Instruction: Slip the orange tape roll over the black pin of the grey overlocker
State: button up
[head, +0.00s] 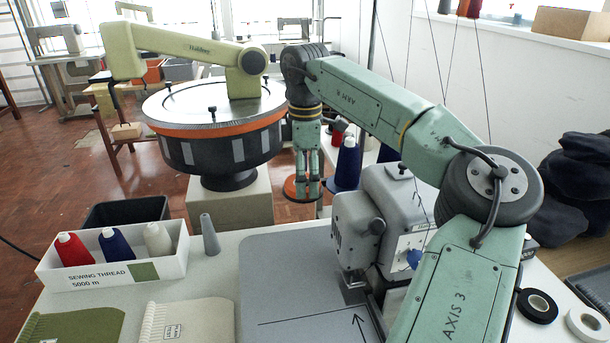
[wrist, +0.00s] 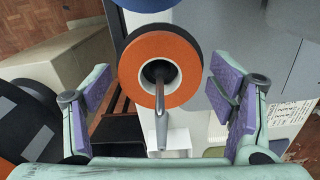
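The orange tape roll (head: 290,187) is low at my fingertips in the head view. In the wrist view the roll (wrist: 133,66), with its white core, lies between my fingers. The grey overlocker (head: 382,205) stands to the right. The pin's foot is hidden.
A blue thread cone (head: 346,164) stands close right of the roll. A white thread box (head: 120,268), a grey cone (head: 210,235) and fabric pieces (head: 187,322) are at left. A black tape roll (head: 537,305) lies at right. The grey mat (head: 285,285) is clear.

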jog(key=shift+o, duration=0.8)
notch_tip(320, 180, up, 12)
dwell(0.4)
